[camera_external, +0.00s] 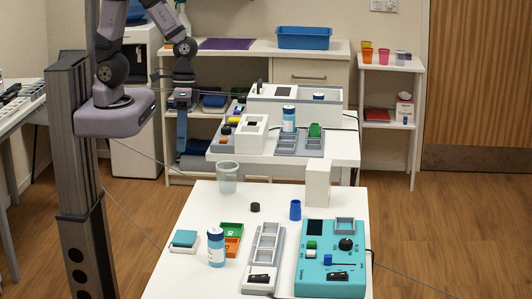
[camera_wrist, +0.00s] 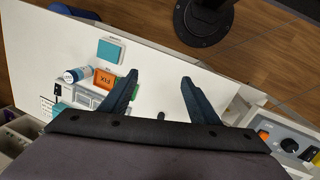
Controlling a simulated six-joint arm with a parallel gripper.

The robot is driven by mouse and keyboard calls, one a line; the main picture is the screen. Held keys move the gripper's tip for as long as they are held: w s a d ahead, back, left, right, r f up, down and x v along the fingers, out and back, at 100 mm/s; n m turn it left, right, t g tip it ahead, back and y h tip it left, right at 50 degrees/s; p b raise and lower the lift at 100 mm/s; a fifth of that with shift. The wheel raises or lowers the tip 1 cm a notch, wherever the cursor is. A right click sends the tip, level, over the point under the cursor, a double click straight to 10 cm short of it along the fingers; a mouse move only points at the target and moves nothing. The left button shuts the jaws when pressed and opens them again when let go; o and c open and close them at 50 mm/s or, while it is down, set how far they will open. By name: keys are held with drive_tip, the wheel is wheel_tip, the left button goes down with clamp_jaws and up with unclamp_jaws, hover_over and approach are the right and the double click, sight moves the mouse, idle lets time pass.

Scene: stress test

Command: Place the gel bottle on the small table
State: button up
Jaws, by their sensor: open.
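No bottle can be surely read as gel. A white bottle with a blue cap (camera_external: 216,248) stands at the front table's left; it also shows in the wrist view (camera_wrist: 76,74). A similar bottle (camera_external: 289,119) stands on the table behind. A pale bottle (camera_external: 182,12) on the back counter is partly hidden by my arm. A small white table with a lower shelf (camera_external: 391,62) stands at the right, holding cups. My gripper (camera_external: 181,145) hangs beyond the front table's far left. In the wrist view (camera_wrist: 160,77) its fingers are apart with nothing between them.
The white front table (camera_external: 180,272) holds a teal device (camera_external: 332,258), a grey rack (camera_external: 263,248), green and orange trays (camera_external: 231,236), a clear cup (camera_external: 228,178) and a white box (camera_external: 317,184). The small table's top is partly taken by cups.

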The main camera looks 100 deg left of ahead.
drive_tip(key=s+d+f+n+g+h+b, duration=0.2)
drive_tip(key=s+d+f+n+h+b, duration=0.1)
drive_tip(key=d+b, duration=0.25)
drive_tip(key=n+t+h+b, duration=0.7)
drive_tip(key=n+h+b, duration=0.5)
drive_tip(key=n+b, duration=0.45)
hover_over(216, 246)
drive_tip(key=v, duration=0.6)
wheel_tip(216, 246, down, 6)
drive_tip(key=shift+m+g, duration=0.3)
drive_tip(key=shift+m, duration=0.15)
drive_tip(key=f, duration=0.7)
drive_tip(key=shift+w+d+f, duration=0.15)
drive_tip(key=shift+w+f, duration=0.05)
drive_tip(key=shift+f, duration=0.1)
drive_tip(key=shift+x, duration=1.3)
drive_tip(key=shift+p+x, duration=0.6)
drive_tip(key=shift+x, duration=1.9)
